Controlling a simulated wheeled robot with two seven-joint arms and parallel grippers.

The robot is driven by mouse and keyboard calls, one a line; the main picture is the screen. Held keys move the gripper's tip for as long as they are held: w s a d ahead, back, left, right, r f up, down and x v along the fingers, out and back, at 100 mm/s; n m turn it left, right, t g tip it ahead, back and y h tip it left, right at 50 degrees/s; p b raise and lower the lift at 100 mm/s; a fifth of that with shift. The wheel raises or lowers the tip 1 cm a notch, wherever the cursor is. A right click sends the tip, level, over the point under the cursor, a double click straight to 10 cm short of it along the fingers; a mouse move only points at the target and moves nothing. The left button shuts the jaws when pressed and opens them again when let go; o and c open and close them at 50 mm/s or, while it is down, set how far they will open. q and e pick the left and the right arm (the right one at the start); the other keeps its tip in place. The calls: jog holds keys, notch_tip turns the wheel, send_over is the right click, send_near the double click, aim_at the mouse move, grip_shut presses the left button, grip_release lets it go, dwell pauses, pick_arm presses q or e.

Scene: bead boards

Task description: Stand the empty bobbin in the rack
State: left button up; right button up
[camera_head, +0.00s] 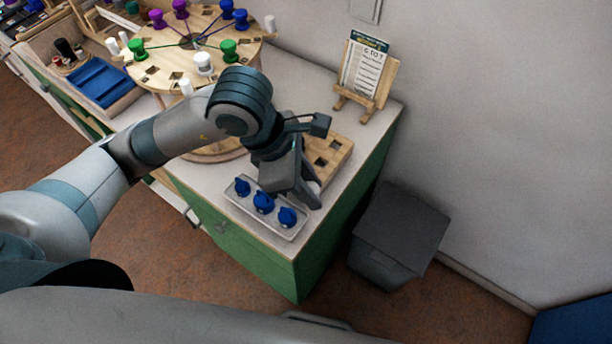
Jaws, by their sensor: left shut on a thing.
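My left gripper (308,196) comes in from the left and points down over the right end of the worktop. It is shut on a small white piece (315,186), probably the empty bobbin, mostly hidden by the fingers. A wooden block with dark square holes (343,147), which looks like the rack, lies just behind the gripper; my wrist covers its left part. I cannot tell whether the held piece touches anything. My right gripper is out of view.
A grey tray (233,199) with three blue wound pieces (263,202) lies just in front of the gripper. A round wooden board (165,72) with coloured and white bobbins stands behind my arm. A card on a wooden stand (368,72) is at the back. A dark bin (402,228) stands right of the cabinet.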

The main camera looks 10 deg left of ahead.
pick_arm(q)
jog(key=w+a+f+p, duration=0.3)
jog(key=w+f, duration=0.2)
jog(key=w, duration=0.4)
jog(key=shift+f, duration=0.35)
jog(key=shift+w, duration=0.1)
notch_tip(320, 180, down, 3)
jog(key=shift+f+p, duration=0.1)
jog(key=shift+p, duration=0.9)
jog(key=shift+f, duration=0.4)
jog(key=shift+f, duration=0.1)
